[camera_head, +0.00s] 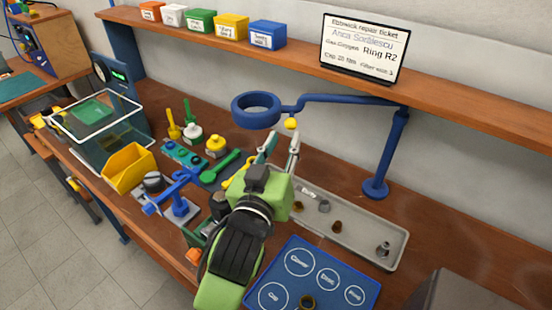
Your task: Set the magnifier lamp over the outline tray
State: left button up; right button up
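The blue magnifier lamp stands on a post and round base at the back right; its arm runs left to a round ring head (256,110). A yellow knob (291,123) hangs under the arm near the ring. The outline tray (318,272), blue with labelled white circles, lies at the front, well below and to the right of the ring; a brass ring-like part sits at its front. My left gripper (283,138) is open, its fingers pointing up just below the knob; whether they touch it I cannot tell. My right gripper is not in view.
A long grey tray (388,258) with several small parts lies behind the outline tray. A blue vise-like fixture (180,208), yellow bin (128,168) and clear box stand at left. A shelf above carries a ticket screen (364,48) and several coloured boxes. A grey block is at lower right.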

pick_arm(q)
jog(key=v, duration=0.6)
jog(key=shift+s, duration=0.15)
